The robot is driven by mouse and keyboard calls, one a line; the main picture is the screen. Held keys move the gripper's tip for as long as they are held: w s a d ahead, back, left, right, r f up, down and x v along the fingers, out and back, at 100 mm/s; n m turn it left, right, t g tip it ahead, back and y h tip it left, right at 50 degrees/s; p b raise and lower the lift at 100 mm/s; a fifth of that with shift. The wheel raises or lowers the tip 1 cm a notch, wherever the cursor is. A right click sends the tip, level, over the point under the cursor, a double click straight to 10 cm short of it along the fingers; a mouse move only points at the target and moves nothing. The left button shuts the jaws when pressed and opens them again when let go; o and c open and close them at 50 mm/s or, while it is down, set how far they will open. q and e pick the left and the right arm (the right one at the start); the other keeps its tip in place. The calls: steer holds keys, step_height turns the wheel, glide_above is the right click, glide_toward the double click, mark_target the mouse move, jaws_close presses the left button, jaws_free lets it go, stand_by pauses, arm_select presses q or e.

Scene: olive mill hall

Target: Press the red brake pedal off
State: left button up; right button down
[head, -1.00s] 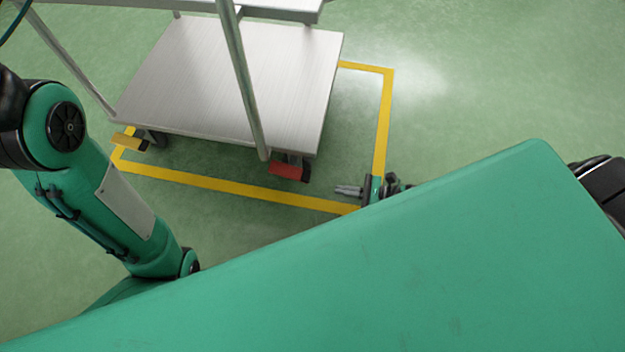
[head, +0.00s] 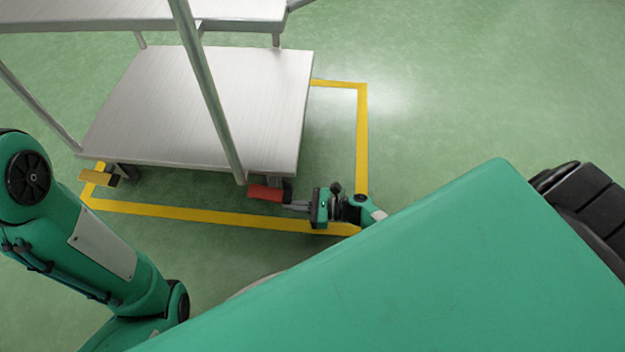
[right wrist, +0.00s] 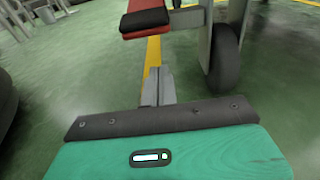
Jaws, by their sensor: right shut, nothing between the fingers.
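The red brake pedal (head: 266,193) sticks out low at the near right corner of the steel cart (head: 215,95). In the right wrist view the pedal (right wrist: 136,31) is at the top, red with a black part, just beyond the fingertips. My right gripper (head: 288,207) is shut and empty, its fingers pointing left, close by the pedal's right end. In the right wrist view the gripper (right wrist: 158,75) has its fingers together below the pedal in the picture. I cannot tell whether they touch it. My left gripper is out of view; only its arm shows.
A yellow pedal (head: 95,177) is at the cart's near left corner. A dark caster wheel (right wrist: 225,58) stands right of the red pedal in the wrist view. Yellow floor tape (head: 190,214) frames the cart. The green floor to the right is clear.

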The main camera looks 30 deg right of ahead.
steer(key=shift+s+d+r, duration=0.15)
steer(key=shift+d+r, duration=0.05)
steer(key=shift+r, duration=0.3)
steer(key=shift+s+d+r, duration=0.15)
steer(key=shift+r, duration=0.35)
steer(key=shift+s+d+r+b, duration=0.15)
steer(key=shift+r+b, duration=0.15)
steer(key=shift+r, duration=0.65)
steer(key=shift+d+r+p, duration=0.1)
steer(key=shift+r+p, duration=0.2)
steer(key=shift+p, duration=0.8)
steer(key=shift+g+h, duration=0.3)
